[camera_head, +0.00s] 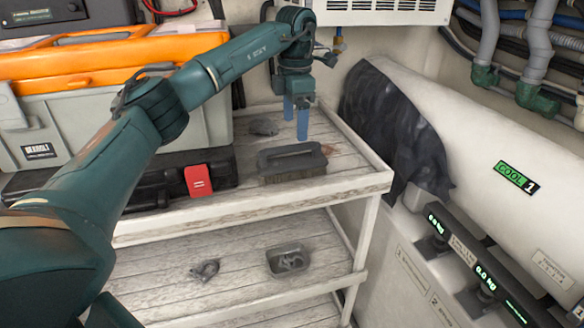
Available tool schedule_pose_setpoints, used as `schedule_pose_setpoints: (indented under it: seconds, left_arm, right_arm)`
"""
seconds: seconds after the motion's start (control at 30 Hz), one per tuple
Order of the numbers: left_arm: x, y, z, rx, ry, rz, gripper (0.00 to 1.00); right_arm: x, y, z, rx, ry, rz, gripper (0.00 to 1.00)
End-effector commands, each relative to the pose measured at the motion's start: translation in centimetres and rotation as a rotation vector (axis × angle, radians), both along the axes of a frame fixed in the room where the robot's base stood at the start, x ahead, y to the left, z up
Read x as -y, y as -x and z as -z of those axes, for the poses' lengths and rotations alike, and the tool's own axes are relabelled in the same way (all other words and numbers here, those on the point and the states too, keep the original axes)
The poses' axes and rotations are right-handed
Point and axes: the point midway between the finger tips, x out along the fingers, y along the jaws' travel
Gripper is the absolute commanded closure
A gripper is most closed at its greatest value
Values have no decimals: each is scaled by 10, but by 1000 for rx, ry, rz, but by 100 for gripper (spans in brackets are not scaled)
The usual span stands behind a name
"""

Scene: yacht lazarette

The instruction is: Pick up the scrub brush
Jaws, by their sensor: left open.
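The scrub brush (291,160) is dark grey with a raised handle and bristles below. It lies on the top wooden shelf (345,181), near the front right part. My left gripper (296,121) reaches in from the upper left on a green arm. Its two blue fingers point down and are apart with nothing between them. From this view the fingers are above and just behind the brush, and I cannot tell the exact gap. My right gripper is not in view.
An orange and grey toolbox (50,128) and a black case with a red latch (198,181) stand left. A small tray (288,262) and a crumpled item (206,269) lie on the lower shelf. A white tank (480,130) stands right.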

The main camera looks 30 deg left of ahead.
Motion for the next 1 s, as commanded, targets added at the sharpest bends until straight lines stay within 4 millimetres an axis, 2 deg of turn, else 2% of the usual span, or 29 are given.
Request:
schedule_pose_setpoints:
  seconds: [0.03,0.13,0.43,0.7,1.0]
  left_arm:
    - [-1,1,12,-3,0,0,20]
    - [0,1,29,-1,2,1,20]
    - [-1,2,53,-1,2,0,20]
    - [-4,5,91,0,3,1,20]
    - [-4,5,96,3,3,1,20]
  right_arm:
    - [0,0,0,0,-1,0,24]
    - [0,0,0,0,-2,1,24]
    - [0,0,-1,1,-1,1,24]
    - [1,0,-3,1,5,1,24]
    - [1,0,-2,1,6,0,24]
